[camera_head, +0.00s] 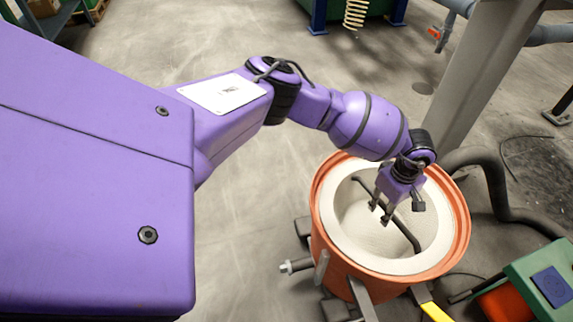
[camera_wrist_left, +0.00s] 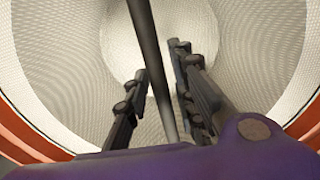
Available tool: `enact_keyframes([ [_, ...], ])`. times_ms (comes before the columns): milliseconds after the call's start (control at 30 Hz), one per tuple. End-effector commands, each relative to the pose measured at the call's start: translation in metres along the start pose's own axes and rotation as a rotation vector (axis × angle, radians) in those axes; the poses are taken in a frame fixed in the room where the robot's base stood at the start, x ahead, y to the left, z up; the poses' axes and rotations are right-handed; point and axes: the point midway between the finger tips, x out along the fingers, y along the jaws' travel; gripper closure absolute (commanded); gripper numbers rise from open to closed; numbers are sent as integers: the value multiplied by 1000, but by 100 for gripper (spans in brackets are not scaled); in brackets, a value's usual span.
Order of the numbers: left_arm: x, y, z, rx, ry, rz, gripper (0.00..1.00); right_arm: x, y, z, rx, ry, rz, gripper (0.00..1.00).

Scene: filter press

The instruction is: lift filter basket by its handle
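The filter basket (camera_head: 347,230) is a pale mesh bowl with a wide light rim, seated inside an orange round vessel (camera_head: 333,256). Its handle (camera_head: 408,236) is a thin dark bar crossing the opening; it also shows in the left wrist view (camera_wrist_left: 149,45). My left gripper (camera_head: 392,207) reaches down over the basket. In the left wrist view the left gripper (camera_wrist_left: 160,84) has its dark fingers apart, one on each side of the handle. Gaps show between the bar and both fingers. The gripper hides part of the handle in the head view. My right gripper is not in view.
A grey column (camera_head: 482,75) stands just behind the vessel. A dark hose (camera_head: 497,182) curves at its right. A yellow lever (camera_head: 433,309) and a green box (camera_head: 535,276) are at the lower right. Grey floor (camera_head: 255,210) left of the vessel is open.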

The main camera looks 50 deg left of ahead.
Motion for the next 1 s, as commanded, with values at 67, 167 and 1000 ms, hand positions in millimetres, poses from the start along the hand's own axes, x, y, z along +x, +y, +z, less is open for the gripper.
enact_keyframes([
  [67, 1, -1, 0, 0, 0, -1, 91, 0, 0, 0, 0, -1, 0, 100],
  [167, 0, 0, 0, 0, 0, -1, 100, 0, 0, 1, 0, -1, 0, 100],
  [1000, -84, 3, 0, 0, 0, 8, 100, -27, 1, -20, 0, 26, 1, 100],
])
